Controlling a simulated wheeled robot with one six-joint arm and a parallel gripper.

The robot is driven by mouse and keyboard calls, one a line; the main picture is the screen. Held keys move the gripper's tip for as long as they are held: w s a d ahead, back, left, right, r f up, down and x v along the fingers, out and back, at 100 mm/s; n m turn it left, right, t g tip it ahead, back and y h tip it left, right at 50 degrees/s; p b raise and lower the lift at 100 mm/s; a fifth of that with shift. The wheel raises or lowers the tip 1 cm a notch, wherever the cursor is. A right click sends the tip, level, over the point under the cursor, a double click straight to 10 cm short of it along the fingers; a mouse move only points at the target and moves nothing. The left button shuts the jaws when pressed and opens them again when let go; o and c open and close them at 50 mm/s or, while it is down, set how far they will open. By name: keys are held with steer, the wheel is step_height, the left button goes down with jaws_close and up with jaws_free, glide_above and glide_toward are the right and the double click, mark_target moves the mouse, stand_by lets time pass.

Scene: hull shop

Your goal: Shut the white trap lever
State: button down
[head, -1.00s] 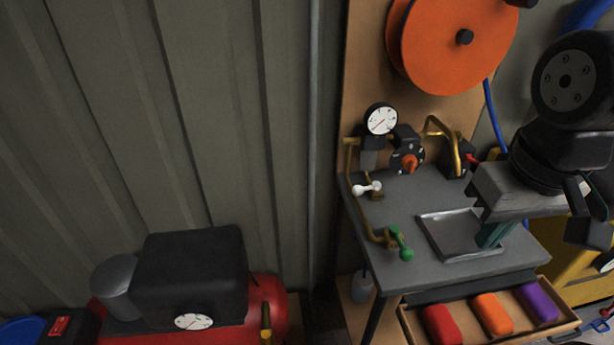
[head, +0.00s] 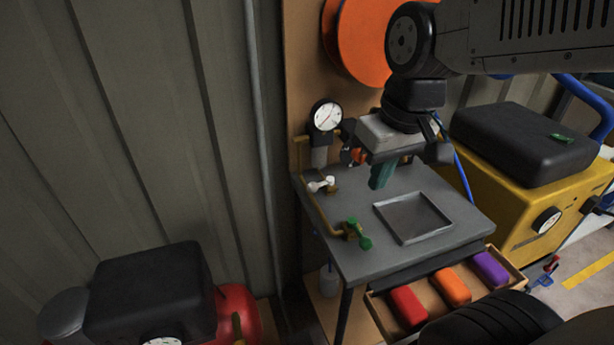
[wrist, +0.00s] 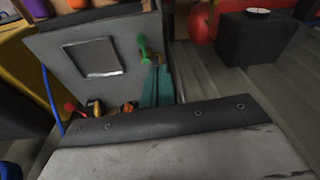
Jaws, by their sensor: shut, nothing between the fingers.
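The white trap lever (head: 319,186) sits on a brass pipe fitting at the left edge of the grey bench, below the round gauge. Its handle lies roughly sideways. My gripper (head: 379,184) has teal fingers pointing down over the bench, to the right of the white lever and apart from it. The fingers are together and empty; they also show in the wrist view (wrist: 158,80). I cannot make out the white lever in the wrist view. A green lever (head: 358,235) stands nearer on the same pipe and also shows in the wrist view (wrist: 144,47), beyond the fingertips.
A shallow metal tray (head: 440,232) lies on the bench (head: 365,267). A white-faced gauge (head: 326,116) stands behind the white lever. An open drawer (head: 378,313) with red, orange and purple blocks sticks out in front. A red compressor (head: 237,312) stands at lower left.

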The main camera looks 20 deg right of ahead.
steer(key=w+f+n, duration=0.2)
steer(key=w+f, duration=0.2)
steer(key=w, duration=1)
steer(key=n+t, duration=0.1)
steer(key=t, duration=0.1)
glide_above(319, 185)
steer(key=s+a, duration=0.1)
steer(key=a, duration=0.1)
step_height(319, 185, down, 9)
steer(key=shift+d+y, duration=0.2)
steer(key=shift+y, duration=0.2)
steer(key=shift+f, duration=0.25)
steer(key=x, duration=0.9)
steer(key=shift+a+f, duration=0.1)
steer(key=shift+f, duration=0.25)
